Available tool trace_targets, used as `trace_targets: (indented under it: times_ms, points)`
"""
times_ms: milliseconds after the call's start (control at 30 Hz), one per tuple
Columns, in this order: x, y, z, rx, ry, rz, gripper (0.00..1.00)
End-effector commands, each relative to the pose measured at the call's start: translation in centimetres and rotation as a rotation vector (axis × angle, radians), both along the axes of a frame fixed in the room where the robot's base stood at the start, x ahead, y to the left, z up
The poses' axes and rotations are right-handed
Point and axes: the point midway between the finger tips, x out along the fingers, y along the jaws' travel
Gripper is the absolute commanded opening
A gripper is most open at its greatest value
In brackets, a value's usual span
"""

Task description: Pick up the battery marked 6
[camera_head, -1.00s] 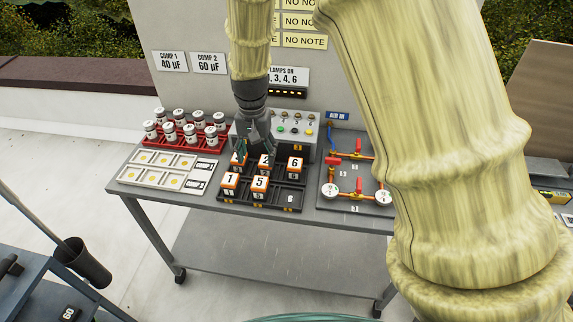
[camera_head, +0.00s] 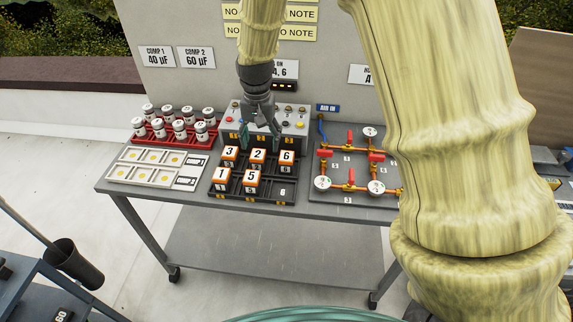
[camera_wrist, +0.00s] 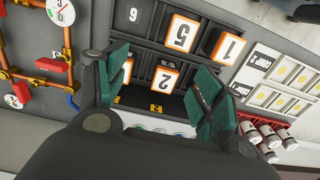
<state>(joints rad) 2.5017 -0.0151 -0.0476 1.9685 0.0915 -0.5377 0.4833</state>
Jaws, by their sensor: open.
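The battery marked 6 (camera_head: 286,157) is an orange-edged block with a white numbered top. It stands in the back right of the black rack (camera_head: 236,197). In the wrist view, the 6 battery (camera_wrist: 127,70) is partly hidden behind one finger. My gripper (camera_head: 261,143) is open and empty, with green finger pads. It is above the back of the rack, near the 2 battery (camera_head: 257,156) and left of the 6. In the wrist view, my gripper's fingers (camera_wrist: 162,76) stand on either side of the 2 battery.
The batteries marked 3 (camera_head: 230,153), 1 (camera_head: 221,174) and 5 (camera_head: 252,177) share the rack. The front right slot, labelled 6, is empty. A control box (camera_head: 290,118) stands behind. Red-valved piping (camera_head: 350,160) is right; a red rack of canisters (camera_head: 158,135) is left.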

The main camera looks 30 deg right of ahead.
Motion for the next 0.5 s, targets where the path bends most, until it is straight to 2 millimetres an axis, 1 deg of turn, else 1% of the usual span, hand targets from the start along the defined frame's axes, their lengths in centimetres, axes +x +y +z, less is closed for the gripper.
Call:
trace_targets:
  times_ms: [33,100,233,333,400,500]
  points:
    - [0.4,-1.4,-0.5,0.005,-0.001,-0.003,0.68]
    - [0.8,-3.2,-0.7,0.005,-0.002,-0.004,0.68]
    - [1.2,-5.9,-1.1,0.001,-0.002,-0.004,0.68]
    - [1.4,-7.3,-1.2,-0.003,-0.002,-0.003,0.68]
    - [1.5,-7.9,-1.3,-0.005,-0.002,-0.004,0.68]
    - [1.5,-8.3,-1.6,-0.006,-0.001,-0.004,0.68]
